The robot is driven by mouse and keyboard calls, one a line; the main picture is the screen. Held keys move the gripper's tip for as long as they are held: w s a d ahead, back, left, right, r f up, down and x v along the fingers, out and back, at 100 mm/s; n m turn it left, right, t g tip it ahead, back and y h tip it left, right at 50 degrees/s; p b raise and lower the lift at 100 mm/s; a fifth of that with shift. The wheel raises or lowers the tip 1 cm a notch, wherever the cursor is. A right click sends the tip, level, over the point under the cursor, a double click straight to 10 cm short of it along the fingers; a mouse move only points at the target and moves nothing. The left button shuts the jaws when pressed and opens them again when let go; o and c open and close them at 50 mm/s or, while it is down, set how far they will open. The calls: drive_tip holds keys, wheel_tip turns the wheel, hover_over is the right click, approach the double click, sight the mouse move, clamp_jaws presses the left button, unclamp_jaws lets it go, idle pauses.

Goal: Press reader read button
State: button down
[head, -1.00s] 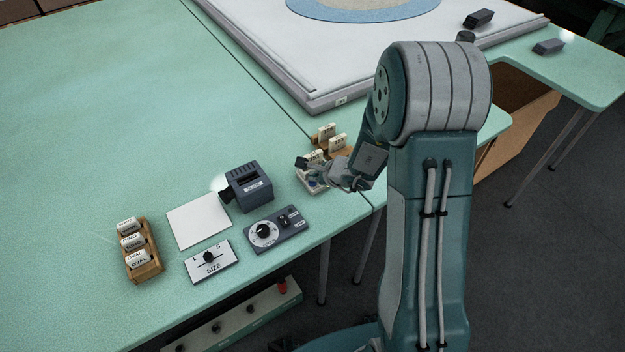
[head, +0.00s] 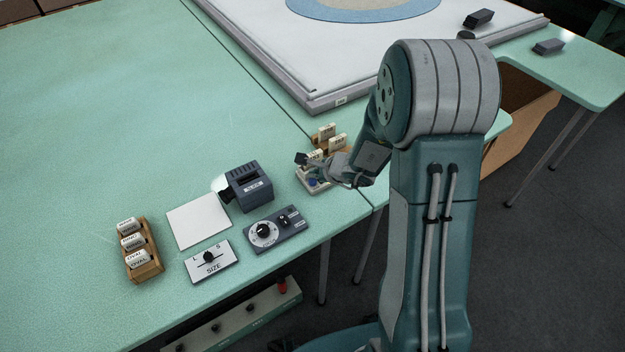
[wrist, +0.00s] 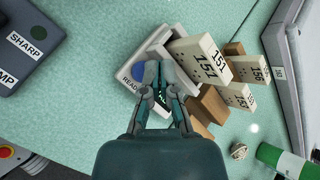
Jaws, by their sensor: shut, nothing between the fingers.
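The reader is a small light-grey box on the green table, in the head view (head: 318,188) and in the wrist view (wrist: 124,74). Its round blue button (wrist: 138,71) has a "READ" label beside it; the button also shows in the head view (head: 312,183). A cream tag marked 151 (wrist: 203,62) stands at the reader; whether it is seated in it I cannot tell. My gripper (wrist: 159,66) is shut and empty over the reader, its tips just right of the blue button in the wrist view. Contact is not visible.
A wooden rack (wrist: 212,102) with several numbered tags stands close beside the reader. A dark dial panel (head: 276,230), a projector-like box (head: 248,187) and a SIZE panel (head: 211,262) lie to the left. A green cylinder (wrist: 283,160) lies nearby.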

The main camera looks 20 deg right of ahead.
sight(315, 181)
drive_tip(key=shift+r, duration=0.15)
drive_tip(key=shift+r, duration=2.45)
drive_tip(key=s+a+r+n+g+y, duration=0.1)
drive_tip(key=s+a+r+n, duration=0.2)
drive_tip(key=s+r+n, duration=0.35)
drive_tip(key=s+a+r+n+g, duration=0.1)
drive_tip(key=s+a+r+n, duration=0.35)
drive_tip(key=r, duration=0.25)
drive_tip(key=s+d+r+n+h, duration=0.2)
drive_tip(key=s+n, duration=0.3)
drive_tip(key=s, duration=0.3)
drive_tip(key=s+d+r+n+h, duration=0.3)
drive_tip(key=s+d+n, duration=0.2)
drive_tip(key=s, duration=0.3)
drive_tip(key=shift+s+h, duration=0.15)
drive_tip(key=shift+h, duration=0.15)
